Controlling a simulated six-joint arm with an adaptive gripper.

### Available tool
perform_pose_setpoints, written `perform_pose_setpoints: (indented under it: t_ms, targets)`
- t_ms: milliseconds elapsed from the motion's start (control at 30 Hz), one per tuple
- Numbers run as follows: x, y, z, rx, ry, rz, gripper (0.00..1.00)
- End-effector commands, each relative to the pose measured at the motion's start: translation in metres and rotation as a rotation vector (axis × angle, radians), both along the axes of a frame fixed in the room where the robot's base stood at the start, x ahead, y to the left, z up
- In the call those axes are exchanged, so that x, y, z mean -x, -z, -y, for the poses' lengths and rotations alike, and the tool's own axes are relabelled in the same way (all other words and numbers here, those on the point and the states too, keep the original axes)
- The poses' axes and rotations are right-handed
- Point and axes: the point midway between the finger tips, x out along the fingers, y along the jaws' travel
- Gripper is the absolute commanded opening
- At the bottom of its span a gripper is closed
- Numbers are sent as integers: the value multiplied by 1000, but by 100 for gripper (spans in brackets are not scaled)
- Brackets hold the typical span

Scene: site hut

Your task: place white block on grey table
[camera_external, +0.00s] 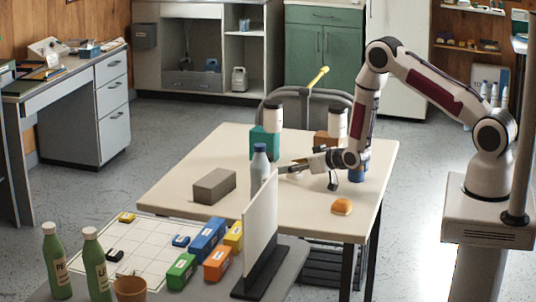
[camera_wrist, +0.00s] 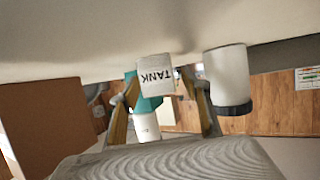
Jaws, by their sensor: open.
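A white block marked TANK (camera_wrist: 155,77) shows upside down in the wrist view, between my open fingers as seen there. I cannot tell whether the fingers touch it. In the outside view I cannot pick it out for sure near my gripper (camera_external: 290,168), which points left, low over the cream table (camera_external: 190,165). My gripper also shows in the wrist view (camera_wrist: 162,92). The grey table (camera_external: 205,290) is at the front, with a white gridded sheet (camera_external: 145,245) on it.
A bottle with a blue cap (camera_external: 261,160) stands close to my fingertips. A grey block (camera_external: 213,186), a teal box (camera_external: 264,145) and an orange lump (camera_external: 342,207) are on the cream table. A white upright panel (camera_external: 260,230) and several coloured boxes (camera_external: 207,238) crowd the grey table's right part.

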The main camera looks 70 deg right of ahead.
Motion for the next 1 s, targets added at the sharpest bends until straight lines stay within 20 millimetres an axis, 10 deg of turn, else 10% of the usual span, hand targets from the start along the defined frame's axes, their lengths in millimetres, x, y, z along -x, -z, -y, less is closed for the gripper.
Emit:
perform_pose_setpoints:
  t_ms: [167, 333, 1000]
  targets:
    - [0, 0, 0, 0, 0, 0, 47]
    - [0, 0, 0, 0, 0, 0, 4]
    - [0, -14, 0, 0, 0, 1, 0]
